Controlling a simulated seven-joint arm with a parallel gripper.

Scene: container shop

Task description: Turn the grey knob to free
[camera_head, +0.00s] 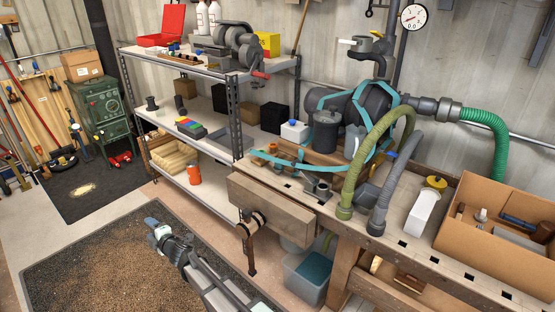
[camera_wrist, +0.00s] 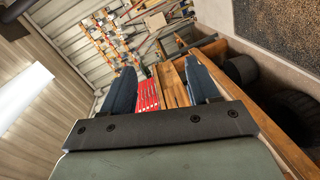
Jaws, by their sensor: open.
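My gripper (camera_head: 157,231) is in the lower left middle of the head view, in the air in front of the workbench and shelves. In the wrist view my gripper (camera_wrist: 161,80) has its two dark blue fingers spread wide, with nothing between them. I cannot single out the grey knob with certainty. A small dark grey fitting (camera_head: 317,188) sits near the bench's front edge, well to the right of my gripper. A green cabinet (camera_head: 105,111) with small dials stands at the back left. No knob is recognisable in the wrist view.
The workbench (camera_head: 408,262) carries a dark pump with a green hose (camera_head: 487,124), a grey hose (camera_head: 381,192) and an open cardboard box (camera_head: 478,247). Metal shelves (camera_head: 205,140) stand behind my gripper. A blue-grey bin (camera_head: 307,279) is under the bench. The brown mat (camera_head: 95,265) is clear.

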